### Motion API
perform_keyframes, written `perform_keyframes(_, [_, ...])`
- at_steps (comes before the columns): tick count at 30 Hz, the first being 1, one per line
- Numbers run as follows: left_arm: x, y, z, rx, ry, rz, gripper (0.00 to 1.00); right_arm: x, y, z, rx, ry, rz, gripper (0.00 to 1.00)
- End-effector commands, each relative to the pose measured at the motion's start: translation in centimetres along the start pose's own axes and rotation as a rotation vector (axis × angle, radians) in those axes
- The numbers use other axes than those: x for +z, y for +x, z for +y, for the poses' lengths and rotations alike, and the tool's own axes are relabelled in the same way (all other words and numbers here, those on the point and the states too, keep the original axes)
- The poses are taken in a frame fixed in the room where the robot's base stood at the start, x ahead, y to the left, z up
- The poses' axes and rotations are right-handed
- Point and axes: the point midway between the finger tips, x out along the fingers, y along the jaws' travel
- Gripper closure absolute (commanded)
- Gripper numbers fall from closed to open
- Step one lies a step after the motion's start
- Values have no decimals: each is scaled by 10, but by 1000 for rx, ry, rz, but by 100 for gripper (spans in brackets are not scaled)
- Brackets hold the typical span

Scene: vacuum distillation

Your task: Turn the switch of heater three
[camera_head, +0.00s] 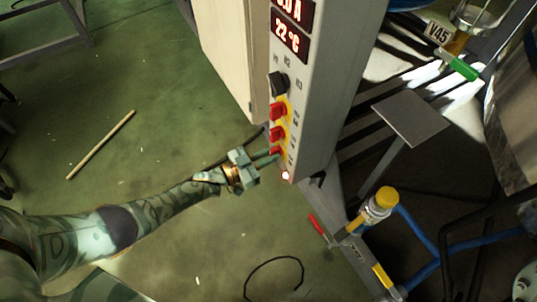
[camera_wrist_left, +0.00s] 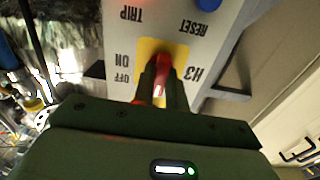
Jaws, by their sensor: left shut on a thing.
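The grey control cabinet (camera_head: 318,100) stands right of centre in the head view, with a column of red switches on yellow plates. My left gripper (camera_head: 272,156) reaches in from the left to the lowest red switch (camera_head: 277,151). In the left wrist view the label H3 appears beside this switch (camera_wrist_left: 161,66), with ON and OFF on the other side; the text is upside down. The fingers of my left gripper (camera_wrist_left: 163,72) are shut on the red handle, one on each side. They hide much of it, so I cannot tell its exact angle. My right gripper is not in view.
Above are two more red switches (camera_head: 278,111) (camera_head: 277,133), a black knob (camera_head: 278,84) and a lit display reading 22 °C (camera_head: 291,38). A lit lamp (camera_head: 285,175) sits below. A blue button (camera_wrist_left: 208,3) is near RESET. Pipes and a yellow-capped valve (camera_head: 385,198) stand right.

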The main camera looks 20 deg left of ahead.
Motion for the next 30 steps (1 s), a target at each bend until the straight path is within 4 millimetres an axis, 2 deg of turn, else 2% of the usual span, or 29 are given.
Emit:
perform_keyframes(18, [4, -3, 0, -2, -39, -9, 100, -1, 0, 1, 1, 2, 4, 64])
perform_keyframes(19, [4, -3, 0, -2, -39, -9, 78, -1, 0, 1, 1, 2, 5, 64])
perform_keyframes(21, [3, -2, 0, -1, -39, -8, 65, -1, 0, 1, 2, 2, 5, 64])
perform_keyframes(30, [1, -1, 0, 0, -37, -3, 65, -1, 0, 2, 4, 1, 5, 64])
